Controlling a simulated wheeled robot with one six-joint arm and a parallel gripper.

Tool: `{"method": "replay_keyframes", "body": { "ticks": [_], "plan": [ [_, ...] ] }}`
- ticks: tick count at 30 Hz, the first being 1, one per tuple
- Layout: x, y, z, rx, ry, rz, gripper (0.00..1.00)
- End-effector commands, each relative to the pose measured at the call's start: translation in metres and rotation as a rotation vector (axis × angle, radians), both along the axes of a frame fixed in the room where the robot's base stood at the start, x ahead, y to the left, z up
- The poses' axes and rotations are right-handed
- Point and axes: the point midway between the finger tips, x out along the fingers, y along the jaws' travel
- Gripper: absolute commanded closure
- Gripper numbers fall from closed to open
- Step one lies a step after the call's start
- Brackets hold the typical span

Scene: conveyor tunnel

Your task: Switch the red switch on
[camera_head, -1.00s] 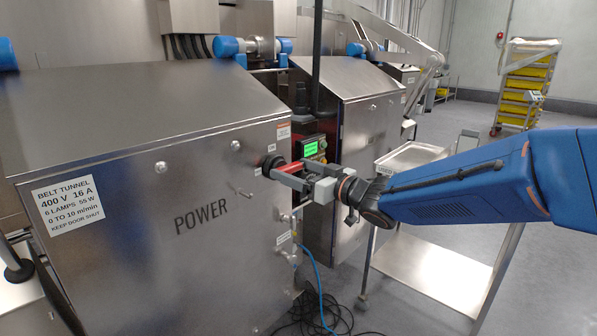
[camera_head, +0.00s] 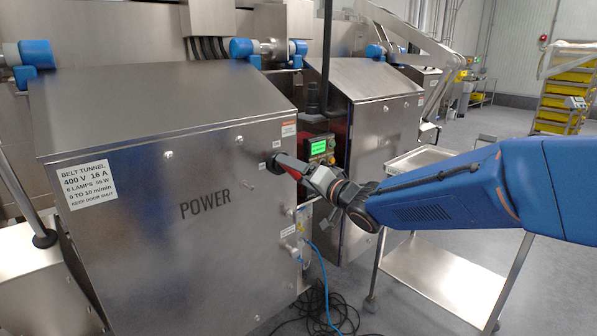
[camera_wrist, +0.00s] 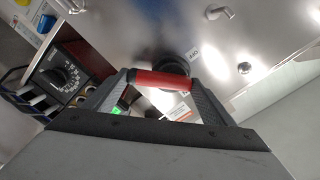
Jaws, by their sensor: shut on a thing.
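The red switch (camera_wrist: 160,79) shows in the wrist view as a red bar handle lying across between my two grey fingers. My gripper (camera_wrist: 162,82) is shut on it, with one finger at each end of the bar. In the head view the red switch (camera_head: 294,174) stands out from its dark round mount on the steel cabinet, to the right of the word POWER. My gripper (camera_head: 291,168) reaches it from the right and hides much of it. A small label with dark letters sits beside the mount in the wrist view.
The steel cabinet (camera_head: 120,240) fills the left. A control panel with a lit green display (camera_head: 318,146) stands just behind the gripper. A steel cart (camera_head: 445,275) stands under my arm. Black cables and a blue hose lie on the floor below.

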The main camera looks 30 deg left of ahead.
Motion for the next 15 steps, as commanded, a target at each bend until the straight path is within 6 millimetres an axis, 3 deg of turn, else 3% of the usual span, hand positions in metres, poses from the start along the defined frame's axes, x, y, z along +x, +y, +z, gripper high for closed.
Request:
{"method": "replay_keyframes", "body": {
  "ticks": [15],
  "plan": [
    [-0.0067, 0.0027, -0.0055, 0.179, 0.433, -0.001, 0.62]
  ]
}}
